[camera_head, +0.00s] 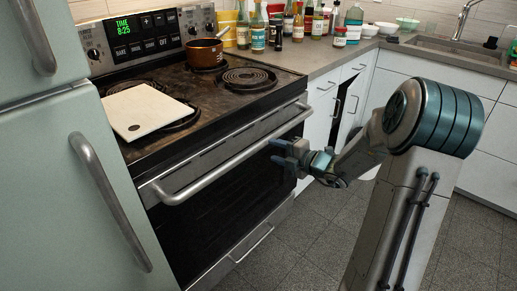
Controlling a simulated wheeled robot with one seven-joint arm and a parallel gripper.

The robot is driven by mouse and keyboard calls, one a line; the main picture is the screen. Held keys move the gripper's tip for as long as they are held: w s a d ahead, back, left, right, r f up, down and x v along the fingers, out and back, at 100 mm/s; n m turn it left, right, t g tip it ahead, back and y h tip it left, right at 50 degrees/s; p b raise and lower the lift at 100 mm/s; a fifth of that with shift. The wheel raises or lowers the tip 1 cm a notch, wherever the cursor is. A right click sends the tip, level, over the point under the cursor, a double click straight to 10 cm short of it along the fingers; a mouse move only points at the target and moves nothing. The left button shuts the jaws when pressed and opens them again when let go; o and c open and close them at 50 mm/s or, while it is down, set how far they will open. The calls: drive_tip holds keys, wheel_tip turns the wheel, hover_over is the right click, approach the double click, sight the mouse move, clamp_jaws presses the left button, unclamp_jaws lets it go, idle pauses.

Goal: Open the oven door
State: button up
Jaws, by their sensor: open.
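The oven door (212,216) is shut on the front of the coil stove, with a dark panel. Its long metal handle (222,170) runs across the door's top edge. My gripper (277,153) is open in front of the door's right part, just below the right half of the handle. It looks empty, with its fingers pointing left toward the door. I cannot tell whether the fingertips touch the door.
A white board (147,108) and a brown pot (206,52) sit on the cooktop. The fridge (45,190) stands close at the left. White cabinets (322,122) are at the right, one with a dark opening. The grey floor (305,245) before the stove is clear.

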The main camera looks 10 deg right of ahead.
sight(262, 147)
drive_tip(key=b+x, duration=0.1)
drive_tip(key=x, duration=0.7)
drive_tip(key=shift+c, duration=0.3)
clamp_jaws()
